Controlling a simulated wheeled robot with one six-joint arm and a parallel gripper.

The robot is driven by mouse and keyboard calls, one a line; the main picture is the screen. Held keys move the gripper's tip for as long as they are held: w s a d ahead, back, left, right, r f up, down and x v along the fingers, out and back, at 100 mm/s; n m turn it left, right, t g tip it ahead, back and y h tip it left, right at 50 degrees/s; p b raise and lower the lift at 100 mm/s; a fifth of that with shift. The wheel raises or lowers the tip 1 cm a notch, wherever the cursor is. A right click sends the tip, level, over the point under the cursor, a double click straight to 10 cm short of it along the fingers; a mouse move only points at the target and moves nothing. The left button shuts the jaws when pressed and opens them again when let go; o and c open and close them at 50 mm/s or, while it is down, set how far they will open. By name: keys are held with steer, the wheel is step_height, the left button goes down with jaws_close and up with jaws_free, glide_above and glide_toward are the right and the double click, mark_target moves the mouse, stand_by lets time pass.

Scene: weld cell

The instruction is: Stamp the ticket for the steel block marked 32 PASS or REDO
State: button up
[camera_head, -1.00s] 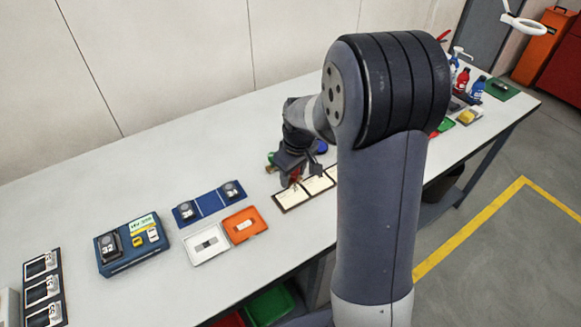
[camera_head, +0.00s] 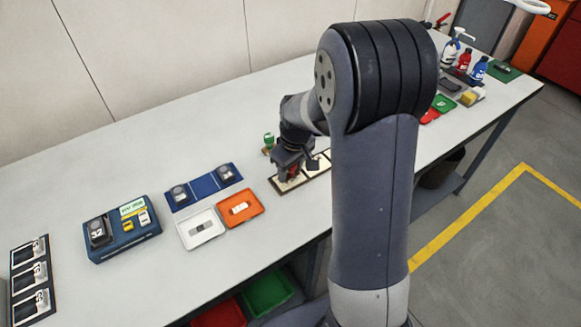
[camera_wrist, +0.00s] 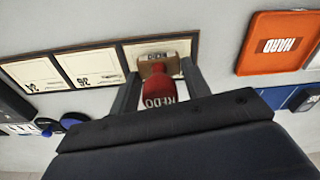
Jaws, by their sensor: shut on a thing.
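My gripper (camera_head: 290,172) is shut on a red stamp (camera_wrist: 158,92) marked REDO. In the wrist view the stamp's base is over the end ticket (camera_wrist: 138,50) of a dark-framed ticket board (camera_head: 275,185), the end nearest the orange tray. The stamp hides much of that ticket, and I cannot tell whether it touches. Two other tickets (camera_wrist: 90,67) lie beside it. A green stamp (camera_head: 268,140) stands behind my gripper. The steel block marked 32 (camera_head: 98,232) sits on a blue tester (camera_head: 122,250) with a lit green display (camera_head: 132,207), too small to read surely.
An orange tray (camera_head: 257,208) labelled HARD in the wrist view and a white tray (camera_head: 187,237) lie left of the tickets. A blue mat (camera_head: 205,186) holds two blocks. Bottles (camera_head: 463,62) stand at the far right. The bench front is mostly clear.

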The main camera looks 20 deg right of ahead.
steer(key=shift+f+b, duration=0.55)
steer(key=shift+f, duration=0.1)
stand_by(1.9)
steer(key=shift+r+p, duration=2.55)
steer(key=shift+r, duration=1.05)
